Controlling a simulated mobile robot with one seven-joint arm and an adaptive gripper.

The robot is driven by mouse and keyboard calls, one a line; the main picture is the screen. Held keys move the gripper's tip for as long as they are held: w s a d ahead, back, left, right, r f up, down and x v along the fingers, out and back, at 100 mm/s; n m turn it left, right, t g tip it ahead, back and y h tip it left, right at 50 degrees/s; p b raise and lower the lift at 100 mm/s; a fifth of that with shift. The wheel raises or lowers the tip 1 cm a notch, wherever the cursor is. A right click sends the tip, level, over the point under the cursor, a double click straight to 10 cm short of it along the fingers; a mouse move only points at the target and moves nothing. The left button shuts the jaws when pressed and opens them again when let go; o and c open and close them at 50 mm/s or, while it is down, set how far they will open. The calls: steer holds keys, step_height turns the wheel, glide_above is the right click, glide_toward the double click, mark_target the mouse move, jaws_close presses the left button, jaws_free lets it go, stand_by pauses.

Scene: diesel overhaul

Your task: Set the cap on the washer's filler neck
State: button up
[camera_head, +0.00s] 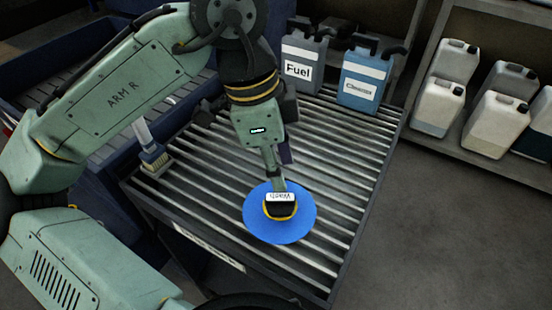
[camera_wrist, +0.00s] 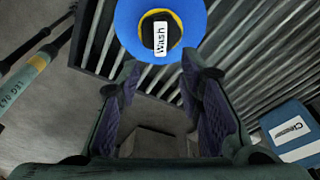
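A round black cap (camera_head: 281,210) with a yellow rim and a white "Wash" label sits at the middle of a flat blue disc (camera_head: 256,223) on the slatted bench top. In the wrist view the cap (camera_wrist: 160,38) and the blue disc (camera_wrist: 130,22) show at the top, beyond my fingertips. My gripper (camera_wrist: 162,75) is open, with purple pads apart and nothing between them. In the head view my gripper (camera_head: 276,180) points down just behind the cap and partly hides its back edge. I cannot make out a filler neck.
The slatted bench (camera_head: 338,140) is clear around the disc. A fuel can (camera_head: 302,55) and a blue cleaner can (camera_head: 364,75) stand at its back. A brush (camera_head: 153,158) lies at its left edge. A shelf with several white jugs (camera_head: 497,120) stands right.

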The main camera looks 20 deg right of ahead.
mark_target(279, 197)
step_height(279, 197, down, 5)
steer(key=b, duration=0.4)
steer(key=shift+r, duration=0.15)
steer(key=shift+f+b, duration=0.35)
steer(key=shift+f, duration=0.9)
steer(key=shift+c, duration=0.3)
jaws_close()
